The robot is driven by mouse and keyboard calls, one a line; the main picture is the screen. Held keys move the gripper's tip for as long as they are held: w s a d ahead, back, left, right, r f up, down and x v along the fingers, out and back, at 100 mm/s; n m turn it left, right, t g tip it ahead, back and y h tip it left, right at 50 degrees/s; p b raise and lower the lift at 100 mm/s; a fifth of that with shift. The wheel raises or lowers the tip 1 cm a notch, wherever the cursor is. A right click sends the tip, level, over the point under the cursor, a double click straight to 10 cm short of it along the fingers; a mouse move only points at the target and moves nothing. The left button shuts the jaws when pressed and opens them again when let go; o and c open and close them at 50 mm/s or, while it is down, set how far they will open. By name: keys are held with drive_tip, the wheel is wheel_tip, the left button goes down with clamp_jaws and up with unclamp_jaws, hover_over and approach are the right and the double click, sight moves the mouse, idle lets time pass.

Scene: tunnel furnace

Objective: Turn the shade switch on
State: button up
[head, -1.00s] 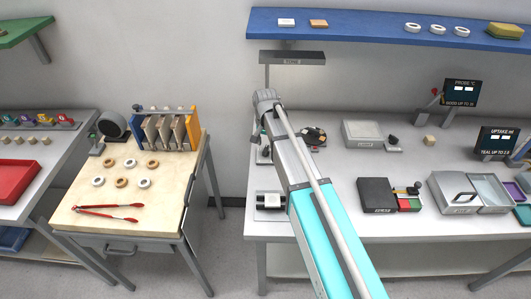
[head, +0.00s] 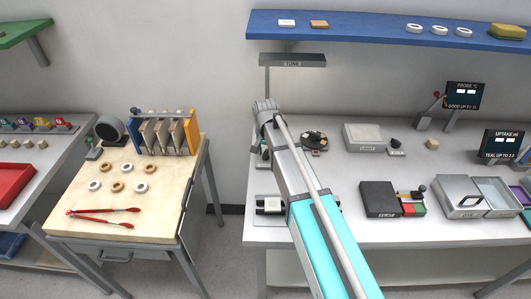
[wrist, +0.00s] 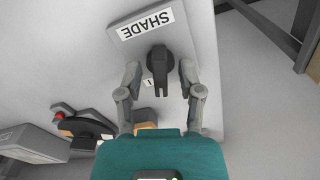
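The shade switch shows in the wrist view as a black knob (wrist: 159,64) on a grey plate, below a white label reading SHADE (wrist: 147,23), which appears upside down. A small white mark (wrist: 147,84) lies beside the knob. My gripper (wrist: 160,70) is open, with one finger on each side of the knob and visible gaps between. I cannot tell how deep the fingers reach around it. In the head view my gripper is at the far end of my arm, over the left part of the grey bench (head: 330,222); the arm hides the switch.
A dark round device (head: 314,140) stands just right of my arm. A black box (head: 379,198) and a metal box (head: 461,193) lie further right. A lamp hood (head: 292,60) and a blue shelf (head: 370,22) are above. A wooden table (head: 170,220) with rings and red tongs (head: 103,210) is left.

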clamp_jaws()
drive_tip(key=shift+m, duration=1.3)
drive_tip(key=shift+o, duration=0.9)
unclamp_jaws()
drive_tip(key=shift+n, duration=0.5)
